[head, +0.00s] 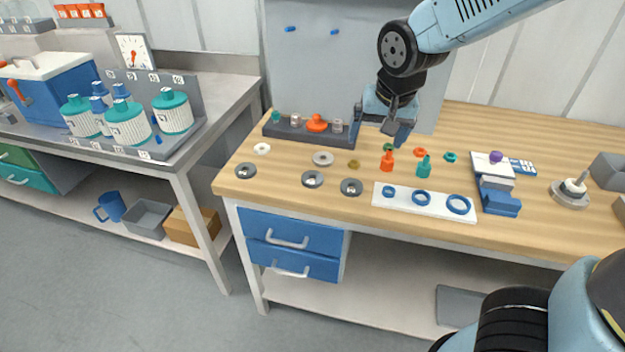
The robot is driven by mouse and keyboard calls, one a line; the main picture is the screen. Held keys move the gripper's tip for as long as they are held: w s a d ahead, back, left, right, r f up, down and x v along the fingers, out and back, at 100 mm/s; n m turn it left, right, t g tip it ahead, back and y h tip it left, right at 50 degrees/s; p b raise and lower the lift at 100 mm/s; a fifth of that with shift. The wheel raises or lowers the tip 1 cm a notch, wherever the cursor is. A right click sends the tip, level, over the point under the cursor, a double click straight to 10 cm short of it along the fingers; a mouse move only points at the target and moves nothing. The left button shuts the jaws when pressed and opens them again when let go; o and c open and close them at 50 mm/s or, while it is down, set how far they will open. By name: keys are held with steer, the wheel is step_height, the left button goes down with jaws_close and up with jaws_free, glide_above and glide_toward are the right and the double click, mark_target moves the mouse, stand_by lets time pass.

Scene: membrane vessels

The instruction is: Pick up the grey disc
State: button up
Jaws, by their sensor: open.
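Several grey ring-like discs lie flat on the wooden bench top. Three darker grey ones are a left disc (238,171) near the bench's left edge, a middle disc (305,183) and a right disc (343,190) near the front edge. A lighter grey disc (316,160) lies just behind the middle one. I cannot tell which of them is the task's grey disc. My gripper (381,130) is open and empty, above the back of the bench. It is behind and to the right of the discs, apart from them.
Orange (387,162) and teal (424,167) nozzle-like pieces stand below my gripper. A white strip (438,213) with blue rings lies at the front, right of the discs. A grey rack (290,132) stands behind the discs. Bare wood surrounds the discs.

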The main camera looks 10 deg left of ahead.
steer(key=s+a+f+n+t, duration=0.1)
steer(key=a+f, duration=0.1)
steer(key=a, duration=0.4)
steer(key=s+a+f, duration=0.1)
steer(key=a+f, duration=0.2)
steer(key=a, duration=0.4)
glide_toward(312, 174)
steer(key=shift+s+a+f+h, duration=0.15)
steer(key=shift+s+f, duration=0.2)
steer(key=shift+f, duration=0.4)
steer(key=shift+s+f+h, duration=0.15)
steer(key=shift+s+f, duration=0.2)
steer(key=shift+f, duration=0.4)
steer(key=shift+w+a+f, duration=0.1)
steer(key=shift+w+f, duration=0.8)
steer(key=shift+f, duration=0.1)
steer(key=shift+x, duration=1.35)
steer(key=shift+c, duration=0.4)
steer(key=c, duration=1.1)
